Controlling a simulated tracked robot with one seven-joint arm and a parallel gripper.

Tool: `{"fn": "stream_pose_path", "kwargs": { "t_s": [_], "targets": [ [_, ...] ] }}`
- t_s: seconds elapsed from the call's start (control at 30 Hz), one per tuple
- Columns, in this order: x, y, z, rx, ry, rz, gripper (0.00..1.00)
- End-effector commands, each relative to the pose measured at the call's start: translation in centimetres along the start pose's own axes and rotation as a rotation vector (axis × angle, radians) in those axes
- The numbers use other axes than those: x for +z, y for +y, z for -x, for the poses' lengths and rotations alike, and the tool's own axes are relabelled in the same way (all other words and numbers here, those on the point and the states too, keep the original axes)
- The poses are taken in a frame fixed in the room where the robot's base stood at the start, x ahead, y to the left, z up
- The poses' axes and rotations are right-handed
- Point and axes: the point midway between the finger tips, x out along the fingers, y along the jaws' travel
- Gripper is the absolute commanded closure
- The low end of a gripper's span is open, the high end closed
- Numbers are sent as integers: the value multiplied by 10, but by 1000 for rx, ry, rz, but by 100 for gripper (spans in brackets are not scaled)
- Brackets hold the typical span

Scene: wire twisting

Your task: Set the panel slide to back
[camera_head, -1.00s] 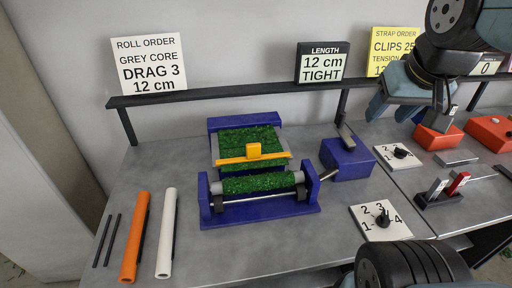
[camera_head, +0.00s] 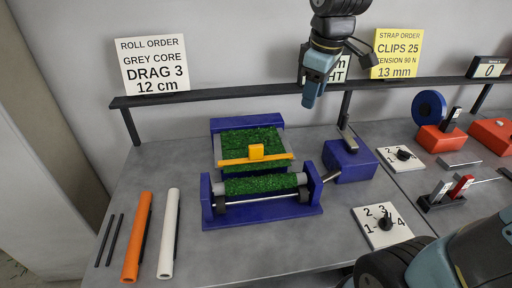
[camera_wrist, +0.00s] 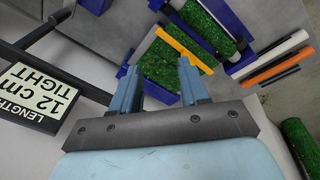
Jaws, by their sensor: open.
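No part is labelled as the panel slide, and I cannot tell which one it is. A blue roller frame (camera_head: 262,216) holds green turf (camera_head: 250,143) with a yellow bar and block (camera_head: 256,152) across it. A blue box (camera_head: 350,163) with an upright grey lever (camera_head: 345,132) stands to its right. A black base with a grey and a red handle (camera_head: 461,186) is at the right. My gripper (camera_head: 309,98) is open and empty, above the back of the bench and in front of the length sign. In the wrist view my gripper (camera_wrist: 158,82) shows both fingers apart over the turf.
A dark rail (camera_head: 220,93) runs along the back with signs on it. Dial plates (camera_head: 382,225) and red blocks (camera_head: 437,138) stand at the right. Orange (camera_head: 137,237) and white (camera_head: 168,233) tubes lie at the left. The front middle of the bench is clear.

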Motion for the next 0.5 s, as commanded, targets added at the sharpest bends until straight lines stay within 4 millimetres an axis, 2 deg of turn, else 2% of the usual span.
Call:
{"fn": "stream_pose_path", "kwargs": {
  "t_s": [0.03, 0.3, 0.5],
  "targets": [
    [-16, -2, -8, -22, -15, 77, 55],
    [-85, -19, -49, -122, -65, 475, 55],
    [-117, -34, -71, -176, -82, 673, 55]
  ]
}}
